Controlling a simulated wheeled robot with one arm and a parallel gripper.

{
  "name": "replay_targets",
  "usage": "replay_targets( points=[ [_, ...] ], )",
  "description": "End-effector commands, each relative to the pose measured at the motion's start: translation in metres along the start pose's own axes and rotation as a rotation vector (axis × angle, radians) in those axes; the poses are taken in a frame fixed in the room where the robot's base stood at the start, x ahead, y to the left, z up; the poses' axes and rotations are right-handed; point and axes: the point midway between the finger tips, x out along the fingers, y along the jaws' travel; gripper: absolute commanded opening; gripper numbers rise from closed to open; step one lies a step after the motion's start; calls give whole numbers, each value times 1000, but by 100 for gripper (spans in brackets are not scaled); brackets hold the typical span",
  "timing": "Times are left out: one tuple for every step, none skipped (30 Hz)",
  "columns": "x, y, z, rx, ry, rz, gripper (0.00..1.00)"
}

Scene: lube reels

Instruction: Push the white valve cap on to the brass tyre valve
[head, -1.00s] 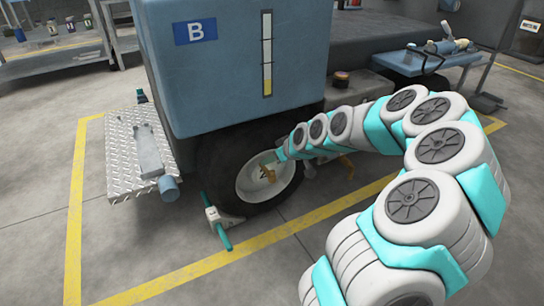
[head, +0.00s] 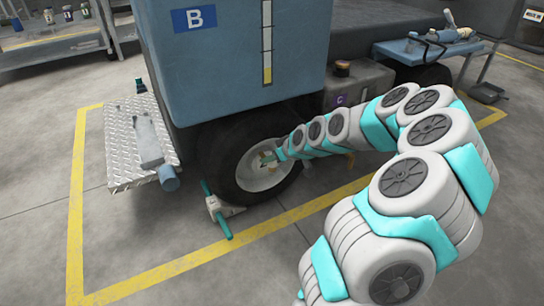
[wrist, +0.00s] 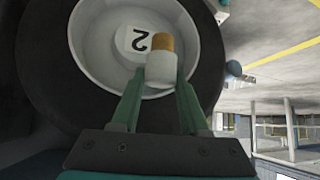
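My gripper (wrist: 161,84) has its two green fingers on either side of the white valve cap (wrist: 161,74), shut on it. The brass tyre valve (wrist: 162,42) shows just beyond the cap, in line with it; cap and brass meet in the picture, but I cannot tell how far the cap is on. Behind them is the pale wheel hub (wrist: 95,50) with a white label marked 2 (wrist: 134,41). In the head view my gripper (head: 275,156) is at the hub of the wheel (head: 245,180), and the cap is too small to make out clearly.
The dark tyre (wrist: 50,80) surrounds the hub. A chock with a teal handle (head: 218,212) stands at the wheel's foot. A blue cabinet marked B (head: 235,60) is above, a metal step plate (head: 128,150) at left. The floor in front is clear.

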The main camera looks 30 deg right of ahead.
Motion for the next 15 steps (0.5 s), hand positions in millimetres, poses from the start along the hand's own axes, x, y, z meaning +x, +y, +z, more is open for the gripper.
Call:
replay_targets(
  points=[
    [0,0,0,0,0,0,51],
    [0,0,0,0,0,0,54],
    [0,0,0,0,0,0,58],
    [0,0,0,0,0,0,62],
    [0,0,0,0,0,0,65],
    [0,0,0,0,0,0,70],
    [0,0,0,0,0,0,73],
    [0,0,0,0,0,0,76],
    [0,0,0,0,0,0,79],
    [0,0,0,0,0,0,79],
    [0,0,0,0,0,0,79],
    [0,0,0,0,0,0,79],
    [0,0,0,0,0,0,79],
    [0,0,0,0,0,0,79],
    [0,0,0,0,0,0,79]
  ],
)
